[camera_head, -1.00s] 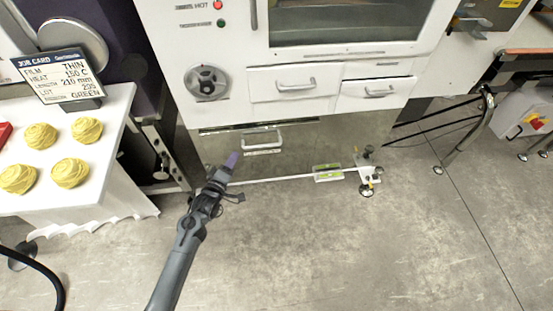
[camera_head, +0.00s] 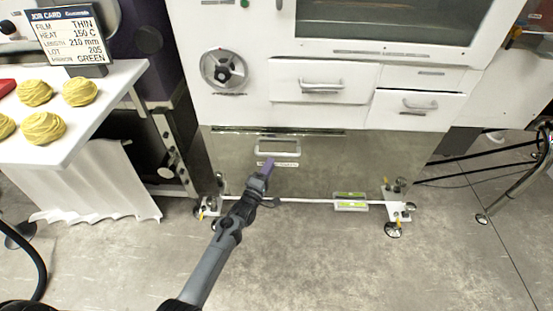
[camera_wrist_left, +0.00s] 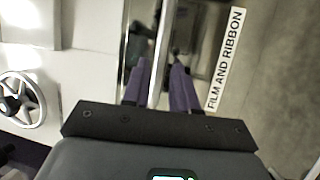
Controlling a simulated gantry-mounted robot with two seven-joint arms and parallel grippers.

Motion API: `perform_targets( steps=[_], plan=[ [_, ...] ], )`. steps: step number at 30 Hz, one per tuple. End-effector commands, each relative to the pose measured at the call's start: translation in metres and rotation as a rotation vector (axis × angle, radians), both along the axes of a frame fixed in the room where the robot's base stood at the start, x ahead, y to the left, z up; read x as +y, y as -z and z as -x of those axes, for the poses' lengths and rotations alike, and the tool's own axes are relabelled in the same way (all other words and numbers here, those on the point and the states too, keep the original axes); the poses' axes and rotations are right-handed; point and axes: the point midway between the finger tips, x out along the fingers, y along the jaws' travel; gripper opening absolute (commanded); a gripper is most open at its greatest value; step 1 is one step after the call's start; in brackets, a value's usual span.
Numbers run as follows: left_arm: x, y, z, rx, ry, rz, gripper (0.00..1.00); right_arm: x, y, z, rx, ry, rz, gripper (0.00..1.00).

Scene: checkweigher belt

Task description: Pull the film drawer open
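The film drawer (camera_head: 330,170) is the wide steel front low on the white machine, and it looks closed. Its pale handle (camera_head: 277,148) sits just above a label. In the left wrist view the label (camera_wrist_left: 225,58) reads FILM AND RIBBON. My left gripper (camera_head: 268,163) is just below and in front of the handle in the head view. In the left wrist view its two purple fingers (camera_wrist_left: 162,85) are apart, with a bright bar showing between them. I cannot tell whether they touch the handle. My right gripper is not in view.
White drawers (camera_head: 320,82) and a dial (camera_head: 223,70) are above the film drawer. A table (camera_head: 105,100) with yellow nests (camera_head: 43,127) and a job card (camera_head: 68,38) stands at left. A green level (camera_head: 350,200) is low on the machine. The floor in front is clear.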

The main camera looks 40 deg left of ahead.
Motion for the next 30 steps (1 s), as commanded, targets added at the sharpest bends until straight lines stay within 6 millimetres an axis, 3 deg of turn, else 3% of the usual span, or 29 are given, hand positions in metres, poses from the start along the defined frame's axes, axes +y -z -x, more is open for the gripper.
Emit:
perform_targets(
  steps=[3,12,25,30],
  plan=[
    [0.004,0.000,-0.020,-0.003,0.001,-0.001,0.27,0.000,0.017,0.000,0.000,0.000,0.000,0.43],
    [0.012,-0.007,-0.052,-0.001,0.001,0.000,0.27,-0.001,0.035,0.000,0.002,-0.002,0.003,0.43],
    [0.014,-0.010,-0.058,0.002,0.001,-0.001,0.27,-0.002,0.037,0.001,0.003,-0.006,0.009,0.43],
    [0.014,-0.010,-0.058,0.002,0.001,-0.001,0.01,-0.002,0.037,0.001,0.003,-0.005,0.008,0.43]
  ],
)
